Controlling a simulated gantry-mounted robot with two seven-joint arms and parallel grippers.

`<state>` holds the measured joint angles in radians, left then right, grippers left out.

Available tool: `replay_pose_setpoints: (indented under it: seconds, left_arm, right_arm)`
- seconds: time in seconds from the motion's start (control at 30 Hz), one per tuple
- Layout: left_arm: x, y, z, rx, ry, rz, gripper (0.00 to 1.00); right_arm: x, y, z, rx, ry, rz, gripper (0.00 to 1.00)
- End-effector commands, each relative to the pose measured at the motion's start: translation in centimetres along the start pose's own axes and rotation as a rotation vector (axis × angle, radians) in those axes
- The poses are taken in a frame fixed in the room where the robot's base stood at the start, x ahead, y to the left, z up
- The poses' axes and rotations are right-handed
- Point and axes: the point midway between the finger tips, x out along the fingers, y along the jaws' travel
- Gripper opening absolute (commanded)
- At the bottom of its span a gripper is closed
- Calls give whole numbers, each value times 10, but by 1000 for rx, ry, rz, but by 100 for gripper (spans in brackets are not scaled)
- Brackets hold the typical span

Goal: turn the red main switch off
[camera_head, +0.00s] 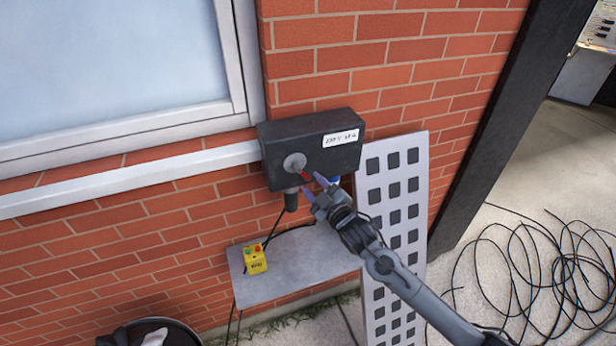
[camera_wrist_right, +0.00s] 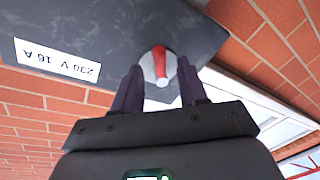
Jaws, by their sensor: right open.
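The red main switch (camera_head: 302,174) is a red handle on a round grey knob (camera_head: 293,162) on the front of a dark box (camera_head: 275,140) fixed to the brick wall. In the right wrist view the red handle (camera_wrist_right: 159,62) stands nearly upright in the picture across the pale knob. My right gripper (camera_head: 313,185) is open just in front of the box, close to the handle. In the right wrist view its two dark fingers (camera_wrist_right: 160,85) stand on either side below the knob; whether they touch it I cannot tell. My left gripper is not in view.
A perforated pale panel (camera_head: 376,180) leans on the wall at right. Black cable (camera_head: 545,265) lies coiled on the ground. A dark bin (camera_head: 180,328) stands bottom left.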

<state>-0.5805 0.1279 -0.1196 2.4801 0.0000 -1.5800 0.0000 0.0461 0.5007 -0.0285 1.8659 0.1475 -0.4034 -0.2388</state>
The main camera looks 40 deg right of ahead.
Motion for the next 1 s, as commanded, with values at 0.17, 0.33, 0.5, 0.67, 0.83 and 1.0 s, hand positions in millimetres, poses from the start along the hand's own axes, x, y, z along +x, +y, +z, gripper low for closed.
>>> replay_pose_setpoints:
  seconds: [0.17,0.33,0.5,0.67,0.83,1.0]
  left_arm:
    - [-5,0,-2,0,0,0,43]
    - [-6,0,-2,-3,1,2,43]
    - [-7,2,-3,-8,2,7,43]
    - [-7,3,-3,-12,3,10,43]
    - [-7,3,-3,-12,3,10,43]
    - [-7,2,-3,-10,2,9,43]
  right_arm:
    - [22,1,-1,1,0,1,42]
    - [32,0,-1,1,1,0,42]
    - [35,0,0,1,0,0,42]
    - [35,0,0,1,1,0,42]
    - [35,0,0,1,0,0,18]
    - [34,0,0,1,1,0,0]
